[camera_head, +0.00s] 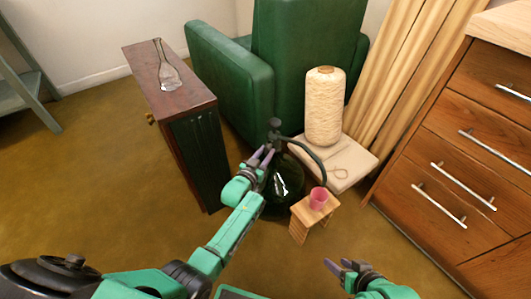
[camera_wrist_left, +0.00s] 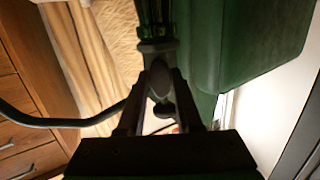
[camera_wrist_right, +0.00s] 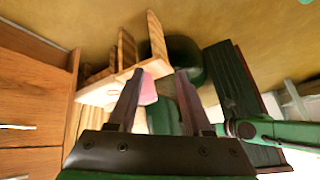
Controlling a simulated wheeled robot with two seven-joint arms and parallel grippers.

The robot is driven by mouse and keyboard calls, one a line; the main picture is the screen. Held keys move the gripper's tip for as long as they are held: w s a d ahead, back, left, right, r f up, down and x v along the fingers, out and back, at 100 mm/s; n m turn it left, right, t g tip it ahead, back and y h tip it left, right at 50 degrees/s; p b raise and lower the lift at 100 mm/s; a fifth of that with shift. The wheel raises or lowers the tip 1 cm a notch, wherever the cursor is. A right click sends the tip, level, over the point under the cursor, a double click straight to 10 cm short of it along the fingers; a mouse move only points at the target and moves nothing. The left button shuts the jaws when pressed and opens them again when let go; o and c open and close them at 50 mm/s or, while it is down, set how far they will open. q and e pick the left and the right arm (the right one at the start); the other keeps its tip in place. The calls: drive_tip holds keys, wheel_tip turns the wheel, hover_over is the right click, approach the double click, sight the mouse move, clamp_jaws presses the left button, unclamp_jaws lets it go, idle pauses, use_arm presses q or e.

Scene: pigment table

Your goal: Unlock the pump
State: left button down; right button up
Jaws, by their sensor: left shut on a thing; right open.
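The pump is a dark green glass vessel (camera_head: 284,182) with a black head (camera_head: 274,124) and a curved spout tube that arcs right and down toward a pink cup (camera_head: 318,199). My left gripper (camera_head: 264,155) is shut on the pump's dark upper part, just below the head in the head view. In the left wrist view, a dark rounded knob (camera_wrist_left: 160,78) sits between its fingers, and the tube runs off to the left. My right gripper (camera_head: 340,266) is open and empty, low in front of the cup. The vessel also shows in the right wrist view (camera_wrist_right: 186,54).
The cup stands on a small wooden stool (camera_head: 299,216). Behind are a thread cone (camera_head: 325,105) on a pale stand (camera_head: 352,178) and a green armchair (camera_head: 228,70). A dark cabinet (camera_head: 185,98) bearing a glass bottle (camera_head: 168,75) is left. Wooden drawers (camera_head: 470,150) stand right. Floor at left is clear.

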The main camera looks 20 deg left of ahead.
use_arm(q)
drive_tip(key=c, duration=0.6)
unclamp_jaws()
use_arm(e)
drive_tip(key=s+d+r+g+h+p, duration=0.3)
drive_tip(key=s+d+r+g+p, duration=0.1)
drive_tip(key=d+r, duration=0.25)
use_arm(q)
drive_tip(key=p+v, duration=0.2)
drive_tip(key=v, duration=1.2)
drive_tip(key=shift+s, duration=0.25)
use_arm(e)
wheel_tip(320, 180, down, 7)
drive_tip(key=d+m, duration=0.1)
drive_tip(key=shift+d, duration=0.2)
